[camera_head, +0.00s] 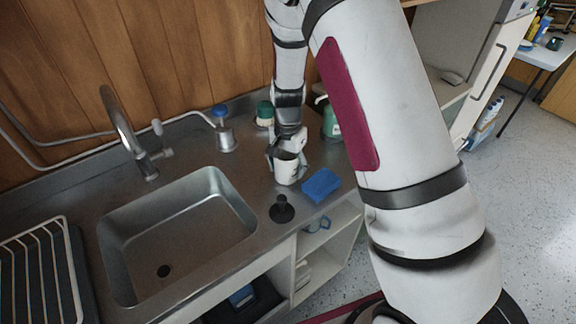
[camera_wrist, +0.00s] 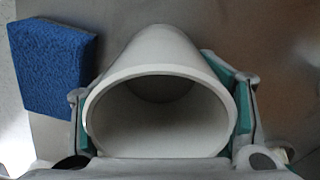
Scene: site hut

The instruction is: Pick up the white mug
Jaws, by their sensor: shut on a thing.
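The white mug (camera_head: 286,170) is upright on the metal counter, right of the sink. In the wrist view the mug (camera_wrist: 160,75) fills the middle, its open mouth toward the camera. My gripper (camera_head: 286,152) is above and around it, with one finger on each side. In the wrist view my gripper's (camera_wrist: 162,125) green-padded fingers press against the mug's left and right walls. The gripper is shut on the mug. I cannot tell whether the mug's base touches the counter.
A blue sponge (camera_head: 321,185) lies close right of the mug, and a black plunger-like item (camera_head: 282,209) stands in front. Behind are a green-lidded jar (camera_head: 265,114), a green container (camera_head: 331,122) and a blue-topped dispenser (camera_head: 224,132). The sink (camera_head: 180,235) is left.

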